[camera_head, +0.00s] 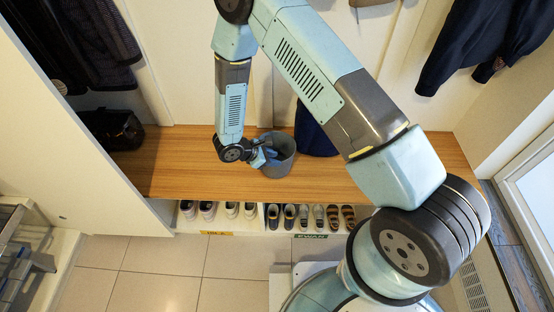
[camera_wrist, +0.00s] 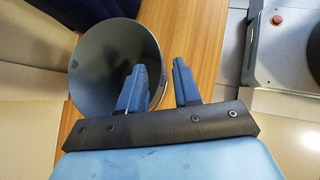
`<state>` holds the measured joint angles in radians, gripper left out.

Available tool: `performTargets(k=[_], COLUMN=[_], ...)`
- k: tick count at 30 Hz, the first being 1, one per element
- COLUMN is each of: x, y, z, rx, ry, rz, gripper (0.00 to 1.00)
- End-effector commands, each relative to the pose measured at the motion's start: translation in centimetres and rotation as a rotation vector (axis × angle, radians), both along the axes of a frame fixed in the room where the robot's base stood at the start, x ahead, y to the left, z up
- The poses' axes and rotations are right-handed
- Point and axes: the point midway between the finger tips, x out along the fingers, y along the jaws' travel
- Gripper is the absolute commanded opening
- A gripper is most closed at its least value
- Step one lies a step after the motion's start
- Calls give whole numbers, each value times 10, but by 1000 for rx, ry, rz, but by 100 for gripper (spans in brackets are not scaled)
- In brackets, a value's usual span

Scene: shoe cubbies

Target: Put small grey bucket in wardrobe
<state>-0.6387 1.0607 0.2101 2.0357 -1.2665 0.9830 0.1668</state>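The small grey bucket (camera_head: 281,160) stands on the wooden bench in the head view, with its open top facing up. It also shows in the wrist view (camera_wrist: 98,55), at the left. My gripper (camera_head: 264,156) is at the bucket's left side in the head view. In the wrist view my gripper (camera_wrist: 160,80) has its two blue fingers apart. The left finger overlaps the bucket's opening, and the right finger is outside the rim, so the rim runs between them. I cannot tell whether either finger touches it. The wardrobe (camera_head: 70,120) is at the left, with dark clothes hanging in it.
The wooden bench (camera_head: 180,160) has free room left of the bucket. A black bag (camera_head: 112,128) sits at its left end. A dark blue item (camera_head: 314,135) is right behind the bucket. Several shoes (camera_head: 290,215) stand in cubbies below. A dark jacket (camera_head: 480,45) hangs at right.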

Motion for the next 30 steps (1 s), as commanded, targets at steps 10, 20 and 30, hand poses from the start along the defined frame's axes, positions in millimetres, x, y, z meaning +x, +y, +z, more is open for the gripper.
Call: performTargets(k=[10,20,30], x=[15,18,18], y=[-25,-33,-33], z=[-29,-37,-37], rx=[-1,0,0], ry=[0,0,0], rz=[-4,-1,-1], gripper=[33,33,7])
